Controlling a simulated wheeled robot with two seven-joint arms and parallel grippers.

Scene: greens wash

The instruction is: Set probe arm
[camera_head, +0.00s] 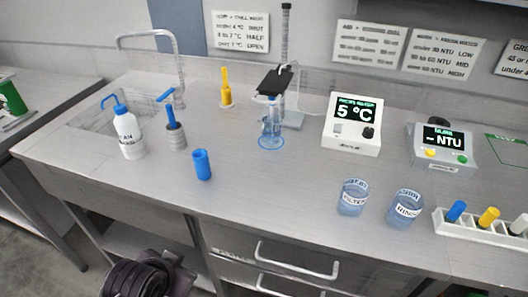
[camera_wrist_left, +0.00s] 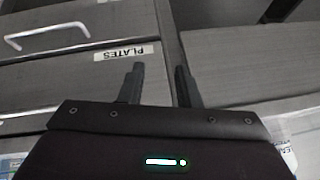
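The probe stand has a ridged dark column (camera_head: 286,40) and a black arm head (camera_head: 275,80) at the back middle of the bench. The head sits above a clear blue-tinted beaker (camera_head: 271,130); whether a probe tip is in the liquid is too small to tell. A white meter (camera_head: 352,125) to its right reads "5 °C". My left gripper shows in the left wrist view (camera_wrist_left: 160,72), its fingers apart and nothing between them, in front of drawers below the bench, one labelled "PLATES". My right gripper is not in view.
A white wash bottle (camera_head: 128,135), a blue-handled item (camera_head: 174,132), a blue cylinder (camera_head: 202,165) and a yellow item (camera_head: 225,90) stand left of the beaker. Two labelled cups (camera_head: 353,198), an NTU meter (camera_head: 442,148) and a vial rack (camera_head: 470,232) are right. The front middle is clear.

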